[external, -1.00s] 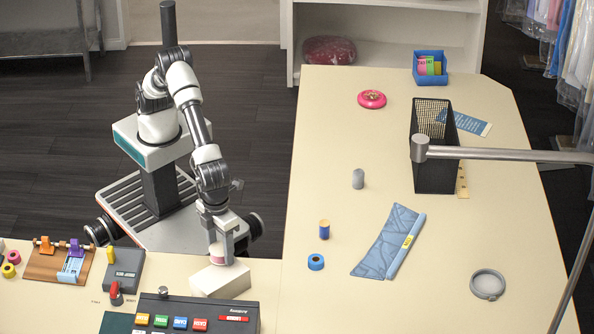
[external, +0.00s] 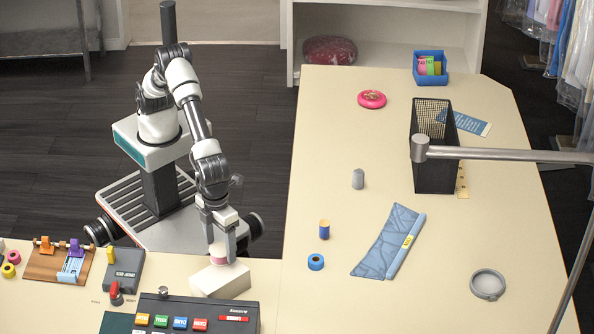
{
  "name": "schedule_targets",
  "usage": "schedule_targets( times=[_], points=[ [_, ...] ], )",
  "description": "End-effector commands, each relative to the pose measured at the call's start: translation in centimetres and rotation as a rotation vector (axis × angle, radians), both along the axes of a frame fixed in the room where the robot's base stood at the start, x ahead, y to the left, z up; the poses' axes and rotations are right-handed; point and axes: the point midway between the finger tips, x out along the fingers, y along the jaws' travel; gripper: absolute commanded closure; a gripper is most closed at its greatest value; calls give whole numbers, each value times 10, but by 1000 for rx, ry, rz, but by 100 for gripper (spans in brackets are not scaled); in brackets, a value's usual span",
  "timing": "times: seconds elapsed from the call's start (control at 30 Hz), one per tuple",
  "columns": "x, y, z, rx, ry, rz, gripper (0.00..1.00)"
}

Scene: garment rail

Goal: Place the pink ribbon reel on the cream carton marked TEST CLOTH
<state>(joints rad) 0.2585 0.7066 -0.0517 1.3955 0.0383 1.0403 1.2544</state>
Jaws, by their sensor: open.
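The cream carton (external: 221,283) sits on the front part of the table, just behind the black button box. Its marking cannot be read from here. The pink ribbon reel (external: 229,256) is on top of the carton, partly hidden by my gripper. My gripper (external: 225,250) points down over the carton, with its fingers open around the reel. Whether the fingers still touch the reel cannot be told.
The black box with coloured buttons (external: 195,315) stands close in front of the carton. A grey switch box (external: 125,268) is to the left. A blue tape roll (external: 316,262) and a thread spool (external: 324,229) stand to the right. The table's middle right holds blue cloth (external: 385,245).

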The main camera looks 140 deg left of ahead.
Motion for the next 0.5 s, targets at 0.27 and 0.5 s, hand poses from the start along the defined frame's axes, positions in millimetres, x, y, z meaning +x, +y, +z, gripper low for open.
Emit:
schedule_targets(
  times=[0.27,0.5],
  points=[
    [1,0,63,-1,-5,1,33],
    [1,0,96,-1,-2,1,33]
  ],
)
